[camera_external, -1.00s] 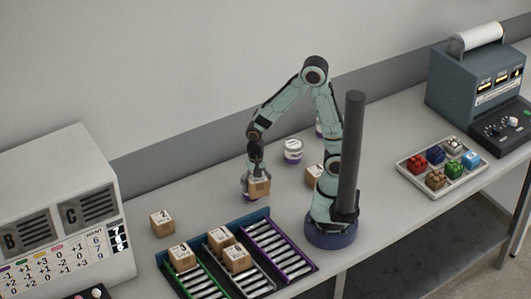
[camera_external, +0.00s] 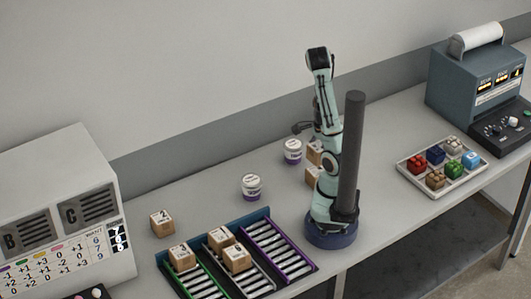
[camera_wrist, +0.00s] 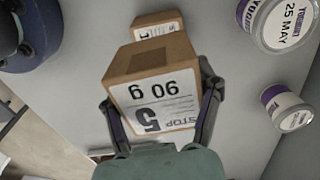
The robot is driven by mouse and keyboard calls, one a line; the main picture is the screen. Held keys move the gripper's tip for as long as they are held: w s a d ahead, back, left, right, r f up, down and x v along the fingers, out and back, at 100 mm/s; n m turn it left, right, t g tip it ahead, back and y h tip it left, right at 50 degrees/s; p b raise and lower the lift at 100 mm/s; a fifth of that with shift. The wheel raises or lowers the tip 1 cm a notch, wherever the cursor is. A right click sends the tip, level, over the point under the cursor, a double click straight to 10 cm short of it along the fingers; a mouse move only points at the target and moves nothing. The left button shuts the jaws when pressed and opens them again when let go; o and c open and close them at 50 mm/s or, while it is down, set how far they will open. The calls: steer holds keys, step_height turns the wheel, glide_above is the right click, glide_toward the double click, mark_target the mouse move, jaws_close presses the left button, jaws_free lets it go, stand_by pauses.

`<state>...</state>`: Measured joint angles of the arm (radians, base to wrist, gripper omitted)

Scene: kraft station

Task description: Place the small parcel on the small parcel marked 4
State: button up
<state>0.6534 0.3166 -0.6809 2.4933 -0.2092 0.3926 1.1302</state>
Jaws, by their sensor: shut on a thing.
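My gripper (camera_wrist: 158,98) is shut on a small brown parcel (camera_wrist: 150,68) in the wrist view; its white label reads 5 and 90 g, upside down. In the external view this parcel (camera_external: 314,148) is partly hidden behind my arm. A second small parcel (camera_wrist: 157,28) shows beyond the held one in the wrist view, mostly covered by it; its number cannot be read. In the external view a parcel (camera_external: 312,175) sits on the table beside my base, just below the held one in the picture. I cannot tell whether the two touch.
Yogurt jars (camera_external: 292,152) (camera_external: 251,187) stand left of my arm. Roller trays (camera_external: 272,250) hold several parcels at the front, and a parcel marked 2 (camera_external: 162,223) stands left of them. A tray of coloured blocks (camera_external: 441,168) is at the right. Bare table lies between.

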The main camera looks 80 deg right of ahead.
mark_target(318, 170)
steer(key=shift+f, duration=2.2)
steer(key=shift+f, duration=0.15)
steer(key=o, duration=1.2)
